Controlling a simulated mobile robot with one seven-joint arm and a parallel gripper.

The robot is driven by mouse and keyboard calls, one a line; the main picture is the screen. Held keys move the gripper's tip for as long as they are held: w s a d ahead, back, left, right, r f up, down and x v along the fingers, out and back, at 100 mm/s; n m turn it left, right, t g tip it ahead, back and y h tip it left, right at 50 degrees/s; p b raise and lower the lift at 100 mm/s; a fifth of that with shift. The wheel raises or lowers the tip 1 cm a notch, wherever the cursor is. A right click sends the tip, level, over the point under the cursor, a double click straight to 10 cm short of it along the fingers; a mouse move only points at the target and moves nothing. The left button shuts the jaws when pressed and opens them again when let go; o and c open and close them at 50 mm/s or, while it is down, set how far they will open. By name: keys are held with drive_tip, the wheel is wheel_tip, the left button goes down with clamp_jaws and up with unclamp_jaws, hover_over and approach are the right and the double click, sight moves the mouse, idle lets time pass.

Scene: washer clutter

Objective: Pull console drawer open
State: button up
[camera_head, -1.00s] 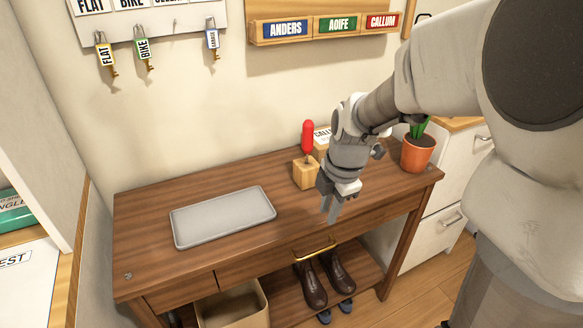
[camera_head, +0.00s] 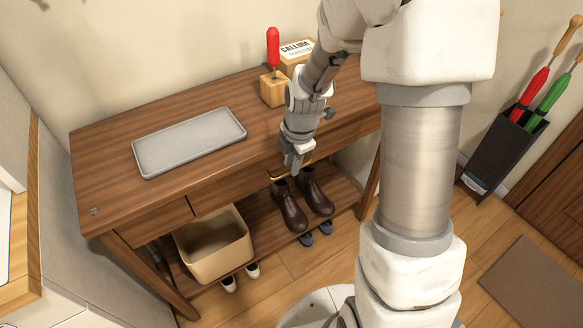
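The wooden console (camera_head: 105,164) stands against the wall, with drawer fronts along its front edge. The console drawer (camera_head: 231,190) with a brass handle (camera_head: 276,177) looks shut. My gripper (camera_head: 293,168) points down in front of the console's edge, right at the handle in the picture. It covers part of the handle. Its fingers look close together, but I cannot tell whether they are apart, touching the handle or around it.
A grey tray (camera_head: 190,142) lies on the console top. A red-handled tool in a wooden block (camera_head: 273,90) and a name box (camera_head: 297,52) stand behind my gripper. Below are brown shoes (camera_head: 291,207) and a beige bin (camera_head: 214,246). A black umbrella stand (camera_head: 500,150) is at right.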

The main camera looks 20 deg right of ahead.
drive_tip(key=shift+w+f, duration=0.15)
drive_tip(key=shift+f, duration=0.4)
clamp_jaws()
idle(1.1)
